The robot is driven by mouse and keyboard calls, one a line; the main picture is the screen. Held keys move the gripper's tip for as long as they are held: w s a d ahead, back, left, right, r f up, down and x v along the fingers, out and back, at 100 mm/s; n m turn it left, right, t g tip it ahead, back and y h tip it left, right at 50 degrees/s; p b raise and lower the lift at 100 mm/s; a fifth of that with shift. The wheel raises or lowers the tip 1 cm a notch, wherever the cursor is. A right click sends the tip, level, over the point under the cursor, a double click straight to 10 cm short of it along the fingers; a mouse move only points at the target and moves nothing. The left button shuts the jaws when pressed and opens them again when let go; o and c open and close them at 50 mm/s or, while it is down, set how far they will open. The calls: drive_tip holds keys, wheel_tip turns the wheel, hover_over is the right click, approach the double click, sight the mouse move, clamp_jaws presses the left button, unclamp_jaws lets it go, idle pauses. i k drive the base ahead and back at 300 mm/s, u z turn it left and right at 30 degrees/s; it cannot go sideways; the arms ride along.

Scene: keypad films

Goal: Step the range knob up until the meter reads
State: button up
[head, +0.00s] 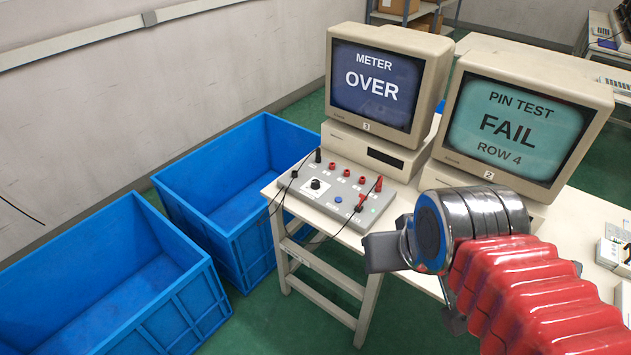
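The meter monitor (376,88), a beige CRT, stands on the white table and its blue screen reads "METER OVER". In front of it lies a grey control box (338,194) with red and black jacks and plugs. The range knob (315,184) is a small black knob on a white dial plate at the box's left part; its pointer setting is too small to read. My gripper (385,252) is at the right of the box, over the table's front edge, apart from the knob. It is seen from behind and the side, so its fingers' opening is not clear.
A second monitor (518,128) reads "PIN TEST FAIL ROW 4" to the right. Dark cables hang from the box over the table's (272,190) left edge. Two blue bins (225,190) stand on the green floor at the left. Small items lie at the right edge.

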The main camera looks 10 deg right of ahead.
sight(314, 183)
drive_tip(key=u, duration=1.3)
drive_tip(key=k, duration=0.55)
drive_tip(key=z, duration=0.9)
drive_tip(key=i, duration=0.9)
drive_tip(key=z, duration=0.05)
